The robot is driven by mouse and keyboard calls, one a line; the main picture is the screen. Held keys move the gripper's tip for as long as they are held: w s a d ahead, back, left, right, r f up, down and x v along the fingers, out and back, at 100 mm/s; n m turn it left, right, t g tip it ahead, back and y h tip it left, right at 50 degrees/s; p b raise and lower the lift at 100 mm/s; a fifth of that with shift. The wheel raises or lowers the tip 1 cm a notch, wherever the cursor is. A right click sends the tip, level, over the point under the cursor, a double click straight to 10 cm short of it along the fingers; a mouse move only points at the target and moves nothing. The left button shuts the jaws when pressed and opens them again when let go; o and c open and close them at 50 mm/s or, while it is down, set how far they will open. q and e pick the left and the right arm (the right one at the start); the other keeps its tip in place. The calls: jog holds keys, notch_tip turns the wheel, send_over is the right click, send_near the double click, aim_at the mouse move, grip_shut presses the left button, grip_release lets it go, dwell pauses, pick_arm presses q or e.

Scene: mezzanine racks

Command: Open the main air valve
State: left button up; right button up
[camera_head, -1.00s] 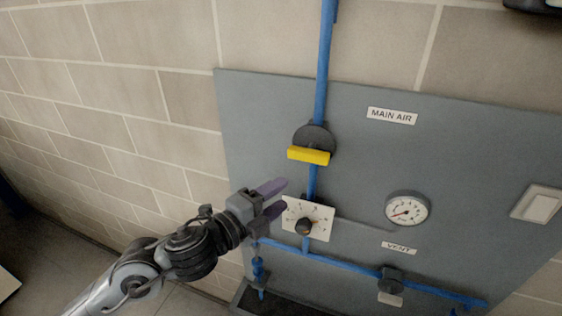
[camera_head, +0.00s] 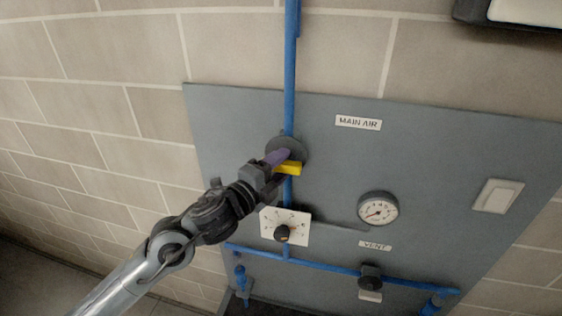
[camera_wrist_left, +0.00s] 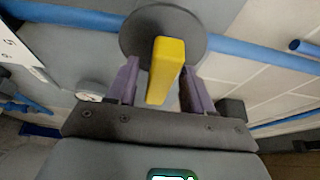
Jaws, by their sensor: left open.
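The main air valve is a dark round body with a yellow handle (camera_head: 290,168) on the vertical blue pipe, left of the "MAIN AIR" label (camera_head: 358,122). The handle lies crosswise to the pipe. My left gripper (camera_head: 279,168) is at the handle. In the left wrist view the yellow handle (camera_wrist_left: 167,68) stands between the two purple fingers of my gripper (camera_wrist_left: 158,88), with gaps on both sides. The fingers are open. The dark valve disc (camera_wrist_left: 140,35) is behind the handle. In the head view the gripper hides the handle's left part.
Below the valve is a white dial plate with a black knob (camera_head: 282,233). A pressure gauge (camera_head: 377,209) and a vent valve (camera_head: 370,277) sit to the right, with a white switch (camera_head: 497,196) further right. Blue pipes run along the grey panel's bottom.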

pick_arm(q)
jog(key=shift+w+d, duration=0.2)
jog(key=shift+w, duration=0.15)
grip_shut()
jog(key=shift+f, duration=0.1)
